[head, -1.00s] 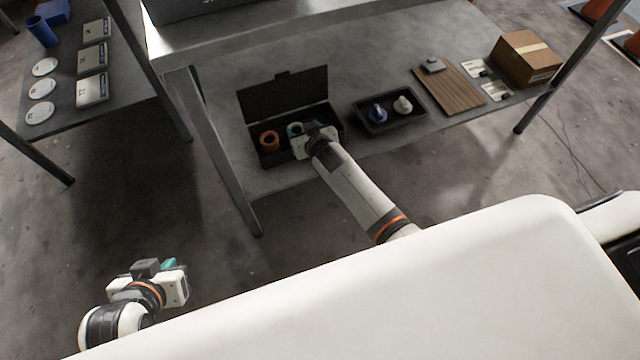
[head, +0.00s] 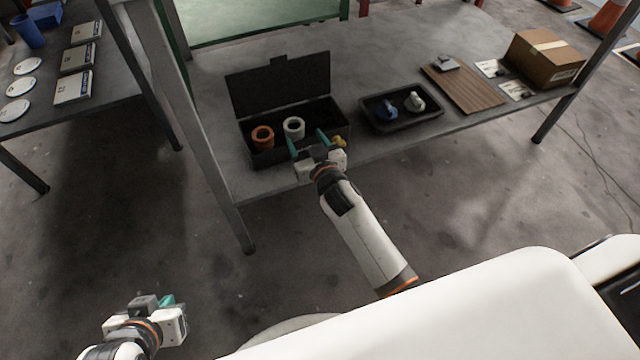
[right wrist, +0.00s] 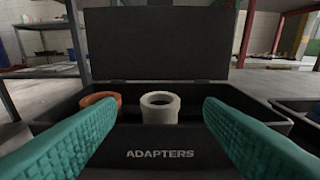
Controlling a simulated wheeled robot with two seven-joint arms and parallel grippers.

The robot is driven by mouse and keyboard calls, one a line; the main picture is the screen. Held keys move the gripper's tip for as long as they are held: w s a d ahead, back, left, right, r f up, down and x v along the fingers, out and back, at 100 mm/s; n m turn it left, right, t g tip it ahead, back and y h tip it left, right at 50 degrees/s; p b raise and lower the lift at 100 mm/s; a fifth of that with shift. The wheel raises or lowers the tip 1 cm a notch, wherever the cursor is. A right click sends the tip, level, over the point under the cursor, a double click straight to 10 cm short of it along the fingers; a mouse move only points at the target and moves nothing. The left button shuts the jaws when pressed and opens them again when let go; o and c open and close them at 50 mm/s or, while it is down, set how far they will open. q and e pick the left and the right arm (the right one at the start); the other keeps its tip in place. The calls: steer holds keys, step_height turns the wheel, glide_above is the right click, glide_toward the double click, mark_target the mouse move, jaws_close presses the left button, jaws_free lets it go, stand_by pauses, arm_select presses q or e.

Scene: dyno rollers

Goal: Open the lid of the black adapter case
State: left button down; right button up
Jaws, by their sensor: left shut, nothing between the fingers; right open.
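The black adapter case (head: 271,155) stands on the grey table with its lid (head: 279,86) raised upright at the back. It also shows in the right wrist view (right wrist: 110,157), with "ADAPTERS" on its front wall and the lid (right wrist: 158,45) standing behind. Inside are an orange ring (head: 262,137), a white ring (head: 293,128) and a small yellow piece (head: 339,141). My right gripper (head: 308,142) is open and empty at the case's front edge, its teal fingers pointing toward the case. My left gripper (head: 168,303) is shut and empty, low at the left, away from the table.
Right of the case is a black tray (head: 437,117) with a blue and a white piece. Further right are a brown board (head: 470,92), cards and a cardboard box (head: 545,62). A table leg (head: 215,170) stands left of the case. Another table (head: 110,90) holds boxes and discs.

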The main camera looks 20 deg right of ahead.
step_height(320, 180, down, 3)
steer(key=t+b, duration=0.1)
steer(key=b, duration=0.5)
steer(key=shift+s+r, duration=0.1)
steer(key=shift+r, duration=0.05)
arm_select(q)
steer(key=shift+f+p, duration=1.7)
steer(key=shift+f, duration=0.25)
arm_select(e)
steer(key=s, duration=0.8)
steer(key=shift+d+r, duration=0.15)
steer(key=shift+r, duration=0.15)
